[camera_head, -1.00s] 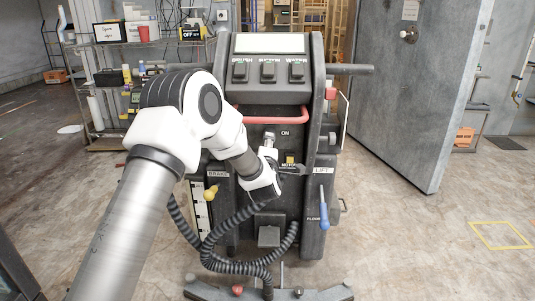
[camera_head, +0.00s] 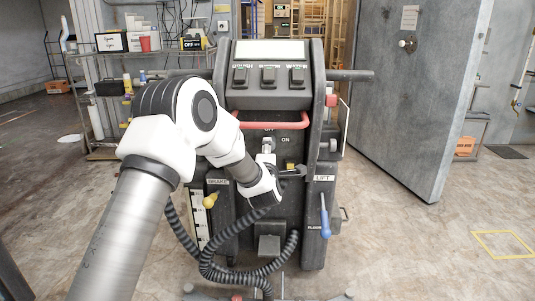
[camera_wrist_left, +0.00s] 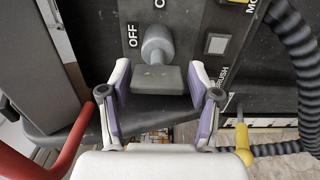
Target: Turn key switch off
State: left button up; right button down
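The key switch (camera_wrist_left: 157,44) shows in the left wrist view as a grey round stem with a flat key handle (camera_wrist_left: 158,80). An OFF label is left of it, and another label is partly cut off above it. My left gripper (camera_wrist_left: 160,76) has its two purple-padded fingers apart, one on each side of the key handle, with gaps visible. In the head view my left gripper (camera_head: 268,150) is at the front panel of the dark machine (camera_head: 270,102), just below the OFF label and left of the ON label. It largely hides the key there. My right gripper is not in view.
A red handlebar (camera_head: 275,125) runs across the panel above the gripper. A yellow knob (camera_head: 210,201), a blue-handled lever (camera_head: 325,222) and a black coiled hose (camera_head: 235,272) are lower down. A grey door (camera_head: 420,90) stands at right; the floor beside the machine is clear.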

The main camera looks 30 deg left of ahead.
pick_arm(q)
jog(key=shift+s, duration=0.1)
jog(key=v, duration=1.2)
jog(key=shift+a, duration=0.1)
